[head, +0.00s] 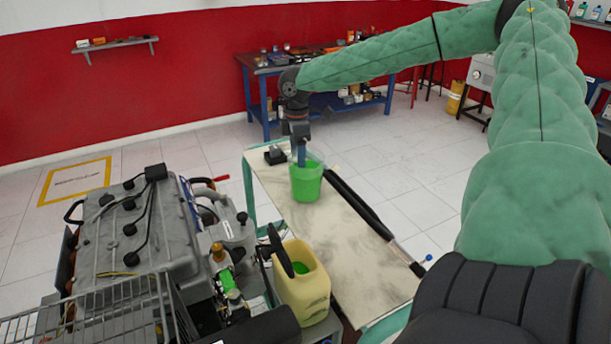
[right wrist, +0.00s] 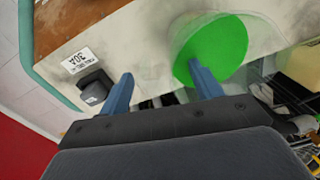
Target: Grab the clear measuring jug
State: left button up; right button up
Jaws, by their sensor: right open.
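The clear measuring jug (head: 306,184) stands upright near the far end of the pale bench and holds bright green liquid. In the right wrist view the see-through jug (right wrist: 216,52) is at upper right. My right gripper (head: 301,156) points down at the jug's rim, at its far side. In the right wrist view my right gripper (right wrist: 163,78) is open, with one blue finger overlapping the jug and the other to its left. I cannot tell whether that finger is inside the jug or touches it. My left gripper is not in view.
A small black box (head: 275,155) sits left of the jug, near a 30A label (right wrist: 82,60). A long black tool (head: 355,205) lies along the bench's right side. A yellow can (head: 301,292) and an engine (head: 140,235) are nearer and left. The bench's middle (head: 340,255) is clear.

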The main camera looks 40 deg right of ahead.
jog(key=shift+a, duration=0.1)
jog(key=shift+c, duration=1.2)
jog(key=shift+w+d+f, duration=0.1)
jog(key=shift+d+f, duration=0.05)
jog(key=shift+d, duration=0.05)
jog(key=c, duration=1.1)
grip_shut()
